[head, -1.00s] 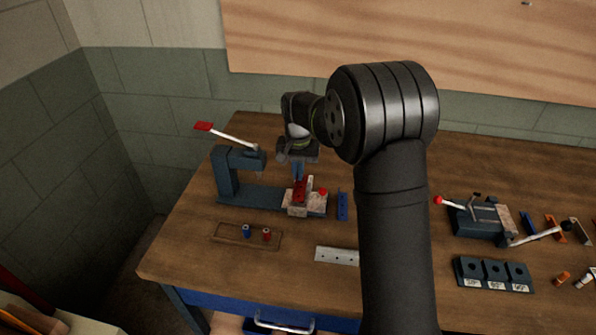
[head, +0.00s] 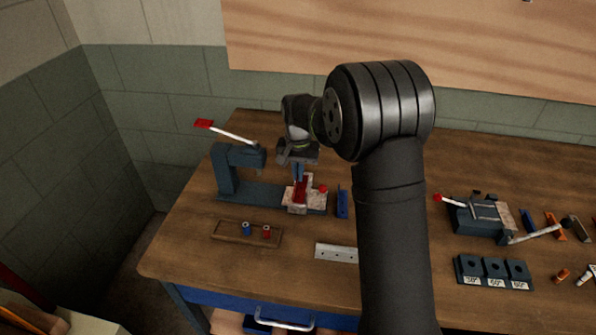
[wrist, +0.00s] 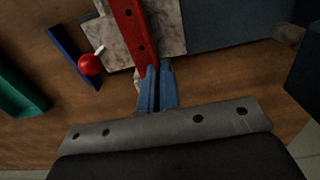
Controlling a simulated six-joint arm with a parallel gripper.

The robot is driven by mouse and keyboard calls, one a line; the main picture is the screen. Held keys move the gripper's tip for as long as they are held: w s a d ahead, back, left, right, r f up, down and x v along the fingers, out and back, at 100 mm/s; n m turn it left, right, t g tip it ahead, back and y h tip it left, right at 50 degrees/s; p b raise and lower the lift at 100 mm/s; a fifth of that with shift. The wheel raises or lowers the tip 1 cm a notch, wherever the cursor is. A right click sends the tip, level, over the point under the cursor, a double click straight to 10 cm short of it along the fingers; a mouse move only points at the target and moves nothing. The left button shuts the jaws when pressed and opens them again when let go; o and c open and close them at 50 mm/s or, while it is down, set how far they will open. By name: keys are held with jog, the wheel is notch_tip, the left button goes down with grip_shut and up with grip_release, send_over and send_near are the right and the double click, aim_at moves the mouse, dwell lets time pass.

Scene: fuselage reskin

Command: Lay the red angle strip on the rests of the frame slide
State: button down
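The red angle strip (head: 300,190) is at the pale frame slide (head: 317,198), which has a red knob (head: 323,188) and stands at the right end of the blue press base. In the wrist view the strip (wrist: 129,25) lies across the pale slide (wrist: 165,30), with its near end at my blue fingers. My gripper (head: 298,176) points down over the strip. Its fingers (wrist: 157,72) are close together on the strip's near end. I cannot tell whether the strip touches the rests or is slightly above them. The rests are hidden.
The blue press (head: 228,175) with a red-tipped lever stands at left. A blue strip (head: 342,204) is close right of the slide. A wooden tray (head: 224,238) with small blue and red pieces and a drilled pale strip (head: 337,253) lie in front.

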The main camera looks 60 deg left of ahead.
jog(key=c, duration=1.6)
grip_release()
notch_tip(320, 180, up, 18)
jog(key=shift+f, duration=0.25)
jog(key=shift+f, duration=0.1)
notch_tip(320, 180, down, 17)
jog(key=shift+f, duration=0.15)
jog(key=shift+r, duration=0.2)
